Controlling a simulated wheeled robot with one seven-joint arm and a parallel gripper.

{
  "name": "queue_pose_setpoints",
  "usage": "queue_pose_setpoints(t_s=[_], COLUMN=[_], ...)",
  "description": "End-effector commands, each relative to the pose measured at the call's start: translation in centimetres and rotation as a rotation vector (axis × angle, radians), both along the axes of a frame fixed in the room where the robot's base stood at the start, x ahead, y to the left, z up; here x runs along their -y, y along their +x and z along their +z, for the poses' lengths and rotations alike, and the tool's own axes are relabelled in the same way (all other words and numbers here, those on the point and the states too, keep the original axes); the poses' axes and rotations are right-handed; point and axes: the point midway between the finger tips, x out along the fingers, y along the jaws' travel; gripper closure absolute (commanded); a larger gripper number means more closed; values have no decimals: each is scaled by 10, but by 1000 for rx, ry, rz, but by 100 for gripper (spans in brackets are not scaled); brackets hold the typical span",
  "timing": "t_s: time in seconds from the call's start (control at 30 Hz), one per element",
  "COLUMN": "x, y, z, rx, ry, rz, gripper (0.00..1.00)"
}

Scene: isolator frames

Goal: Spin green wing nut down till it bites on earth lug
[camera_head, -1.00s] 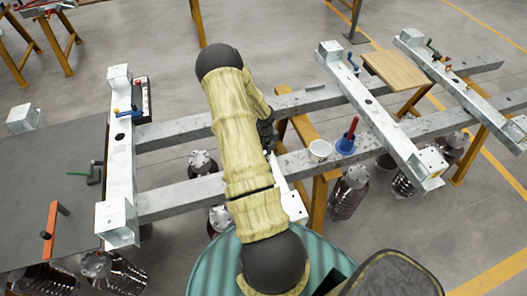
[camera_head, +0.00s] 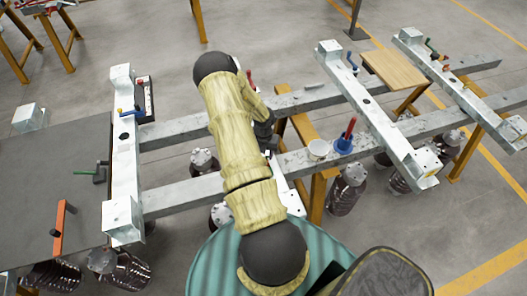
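I cannot single out the green wing nut or the earth lug for certain. A small green part (camera_head: 429,43) stands on the far right metal crosspiece (camera_head: 462,88), beside blue and red parts. A green bar (camera_head: 84,173) sticks out of a dark grey block on the left table. The left crosspiece (camera_head: 124,165) carries small yellow and blue parts (camera_head: 127,112). My gripper (camera_head: 267,136) shows only as a dark shape at the right edge of my yellow-sleeved arm, over the long rails. Its fingers are mostly hidden, and so is anything between them.
Two long grey rails (camera_head: 182,196) run across under the crosspieces. A white cup (camera_head: 318,149) and a blue pot with a red handle (camera_head: 343,143) stand on the near rail, right of my gripper. A wooden board (camera_head: 394,68) lies at the upper right. Brown ribbed insulators (camera_head: 345,190) stand below.

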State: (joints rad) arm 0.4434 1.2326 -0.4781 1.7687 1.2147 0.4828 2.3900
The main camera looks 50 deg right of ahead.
Motion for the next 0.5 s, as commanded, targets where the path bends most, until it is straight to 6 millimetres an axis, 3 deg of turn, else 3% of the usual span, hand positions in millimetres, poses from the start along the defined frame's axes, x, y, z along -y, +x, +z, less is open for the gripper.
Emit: queue_pose_setpoints(t_s=[0.5], x=[3], y=[4], z=[4], rx=[8], ry=[-8], rz=[-249], gripper=[79])
